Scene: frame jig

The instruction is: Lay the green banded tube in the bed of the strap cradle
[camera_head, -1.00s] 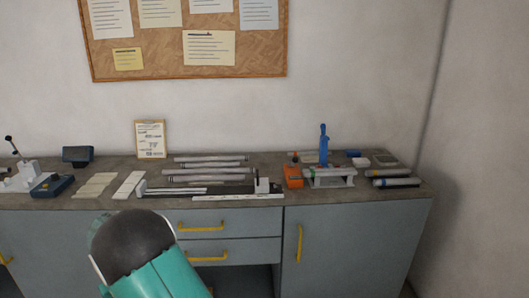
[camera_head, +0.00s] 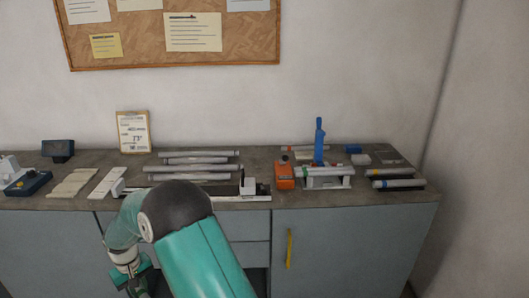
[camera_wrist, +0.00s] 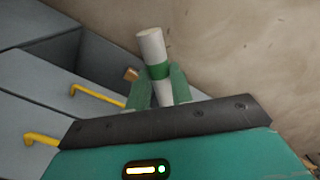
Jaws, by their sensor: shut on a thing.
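My gripper (camera_wrist: 158,88) is shut on the green banded tube (camera_wrist: 149,45), a pale tube with a green band, in the wrist view. The fingers grip it at the band. The tube stands out beyond the fingers on both sides. In the head view my gripper (camera_head: 138,278) is low at the left, in front of the cabinets and below the bench top; the tube cannot be made out there. A white stand (camera_head: 325,184) at the right of the bench looks like the strap cradle. A pale tube lies along its top. My gripper is well away from it.
A blue upright handle (camera_head: 319,140) stands behind the white stand, with an orange box (camera_head: 284,176) left of it. Banded tubes (camera_head: 398,184) lie at the right end. Several grey tubes (camera_head: 195,168) lie mid-bench. Yellow drawer handles (camera_head: 289,248) stick out in front.

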